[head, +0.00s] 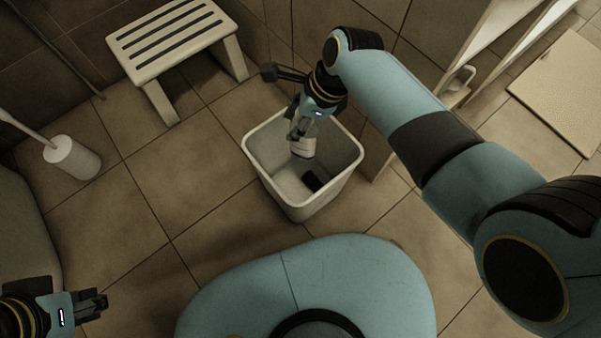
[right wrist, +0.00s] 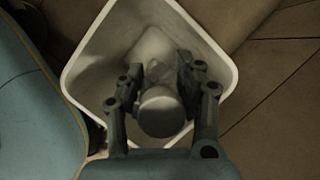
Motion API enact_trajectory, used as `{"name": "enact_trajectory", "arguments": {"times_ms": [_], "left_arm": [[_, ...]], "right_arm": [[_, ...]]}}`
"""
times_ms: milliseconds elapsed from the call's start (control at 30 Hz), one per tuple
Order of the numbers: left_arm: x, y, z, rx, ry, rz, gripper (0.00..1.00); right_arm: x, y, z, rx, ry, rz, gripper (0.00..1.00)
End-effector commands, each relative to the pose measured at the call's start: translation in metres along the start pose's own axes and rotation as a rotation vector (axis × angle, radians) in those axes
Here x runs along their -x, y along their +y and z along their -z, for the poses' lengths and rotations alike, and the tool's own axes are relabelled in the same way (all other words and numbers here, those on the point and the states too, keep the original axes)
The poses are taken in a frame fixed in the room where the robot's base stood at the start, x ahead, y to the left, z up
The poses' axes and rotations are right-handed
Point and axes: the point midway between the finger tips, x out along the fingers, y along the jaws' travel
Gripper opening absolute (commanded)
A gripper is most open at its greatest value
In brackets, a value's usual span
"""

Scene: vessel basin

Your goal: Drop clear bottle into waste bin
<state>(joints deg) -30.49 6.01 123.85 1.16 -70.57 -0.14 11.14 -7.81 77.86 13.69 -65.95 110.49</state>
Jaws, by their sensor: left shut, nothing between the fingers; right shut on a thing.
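The clear bottle (head: 304,147) is a pale, whitish bottle in my right gripper (head: 298,132). The right gripper is shut on it and holds it over the open mouth of the waste bin (head: 262,173). In the right wrist view the bottle (right wrist: 160,110) sits between the two fingers (right wrist: 158,95), with the bin's white rim (right wrist: 82,58) around it. The bin is white and square, and stands on the floor. My left gripper (head: 103,303) is shut and empty at the lower left, far from the bin.
A dark object (head: 312,181) lies inside the bin. A slatted stool (head: 172,35) stands at the upper left, and a toilet brush holder (head: 72,158) at the left. A shelf unit (head: 490,40) and a pale mat (head: 565,90) are at the right.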

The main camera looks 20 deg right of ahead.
Motion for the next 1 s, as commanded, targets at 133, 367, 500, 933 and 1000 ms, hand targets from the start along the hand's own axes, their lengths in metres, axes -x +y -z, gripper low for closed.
{"name": "enact_trajectory", "arguments": {"times_ms": [133, 367, 500, 933, 1000], "left_arm": [[0.004, 0.001, 0.003, 0.000, 0.012, -0.003, 0.00], [0.005, 0.001, 0.004, 0.000, 0.015, -0.003, 0.00], [0.005, 0.001, 0.004, 0.000, 0.014, -0.003, 0.00], [0.004, 0.001, 0.004, 0.000, 0.013, -0.003, 0.00], [0.004, 0.001, 0.004, 0.000, 0.013, -0.003, 0.00]], "right_arm": [[-0.003, 0.000, 0.001, 0.000, 0.000, 0.000, 0.11], [-0.002, -0.001, 0.001, 0.001, -0.001, 0.001, 0.11], [-0.002, 0.000, 0.001, 0.000, 0.000, 0.001, 0.51], [0.002, -0.001, 0.001, 0.001, 0.000, 0.001, 0.62], [0.009, -0.001, 0.001, 0.001, 0.000, 0.003, 0.62]]}}
